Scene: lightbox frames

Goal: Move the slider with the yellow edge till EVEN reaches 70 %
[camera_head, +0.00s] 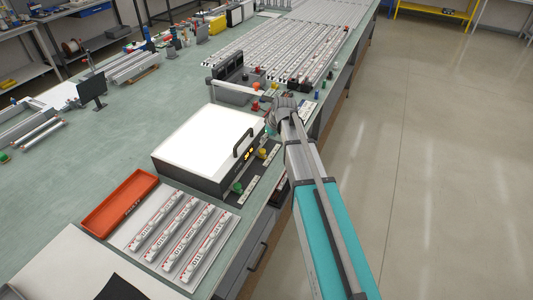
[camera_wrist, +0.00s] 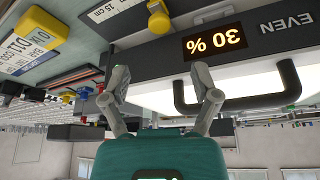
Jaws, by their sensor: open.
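The lightbox (camera_head: 205,145) has a bright white top, a dark front and a black handle (camera_head: 243,143). Its EVEN display (camera_wrist: 212,41) appears inverted in the wrist view and reads 30 %. A yellow knob (camera_head: 263,153) stands on a track strip by the lightbox front; it also shows at the top of the wrist view (camera_wrist: 158,18). A green knob (camera_head: 238,188) is on the nearer strip. My gripper (camera_wrist: 162,85) is open and empty, apart from the yellow knob, with the handle (camera_wrist: 237,100) beside its right finger. In the head view my gripper (camera_head: 272,117) is beyond the yellow knob.
An orange tray (camera_head: 119,203) and a rack of labelled white tubes (camera_head: 180,236) stand near the lightbox. Grey bins (camera_head: 232,92) and small coloured parts lie behind my gripper. The bench edge runs along the right, with open floor beyond.

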